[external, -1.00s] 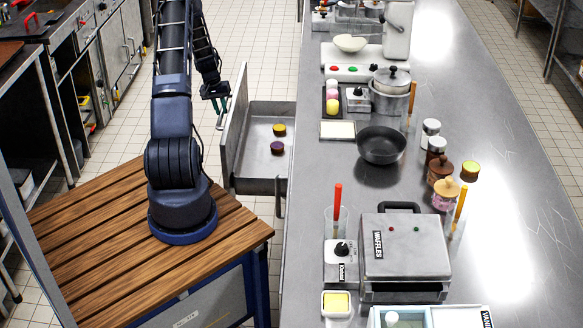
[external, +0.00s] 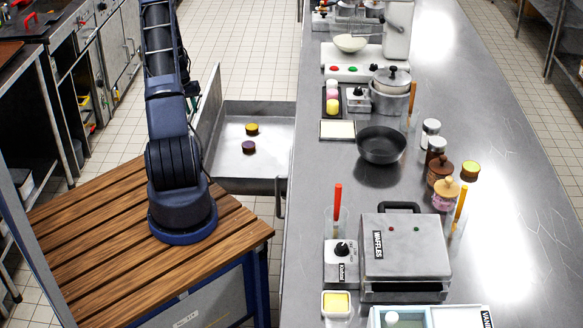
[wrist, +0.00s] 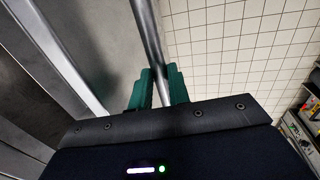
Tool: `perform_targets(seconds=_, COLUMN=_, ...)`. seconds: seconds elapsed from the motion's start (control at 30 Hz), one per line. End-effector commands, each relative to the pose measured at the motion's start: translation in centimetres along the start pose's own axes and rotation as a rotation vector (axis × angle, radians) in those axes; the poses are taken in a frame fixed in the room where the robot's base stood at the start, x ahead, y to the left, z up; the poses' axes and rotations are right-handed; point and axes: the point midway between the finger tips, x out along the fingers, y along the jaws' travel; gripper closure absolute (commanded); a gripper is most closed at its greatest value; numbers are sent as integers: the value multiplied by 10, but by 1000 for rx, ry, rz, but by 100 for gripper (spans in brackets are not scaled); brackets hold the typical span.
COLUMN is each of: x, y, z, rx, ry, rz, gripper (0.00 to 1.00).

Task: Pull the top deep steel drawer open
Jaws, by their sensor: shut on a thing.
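The deep steel drawer (external: 228,171) stands pulled out to the left from under the steel counter, with its tall front panel (external: 208,105) at the left end. A yellow-topped round piece (external: 252,129) and a dark purple one (external: 249,147) lie on its floor. In the wrist view, the green fingers of my gripper (wrist: 157,92) are shut around the drawer's round bar handle (wrist: 150,45).
The long steel counter (external: 300,230) runs along the right, with a black pan (external: 381,145), a waffle maker (external: 405,245) and jars on it. A tiled floor (external: 250,60) is clear beyond the drawer. Dark cabinets (external: 100,60) stand on the left.

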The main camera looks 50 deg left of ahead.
Motion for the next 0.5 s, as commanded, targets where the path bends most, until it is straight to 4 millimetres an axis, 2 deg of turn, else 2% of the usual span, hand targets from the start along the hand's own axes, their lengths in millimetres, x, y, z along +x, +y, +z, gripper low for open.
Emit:
perform_targets(seconds=0.13, x=0, y=0, z=0, rx=0, ry=0, rz=0, gripper=100)
perform_targets(seconds=0.17, x=0, y=0, z=0, rx=0, ry=0, rz=0, gripper=76)
perform_targets(seconds=0.23, x=0, y=0, z=0, rx=0, ry=0, rz=0, gripper=62)
perform_targets(seconds=0.5, x=0, y=0, z=0, rx=0, ry=0, rz=0, gripper=60)
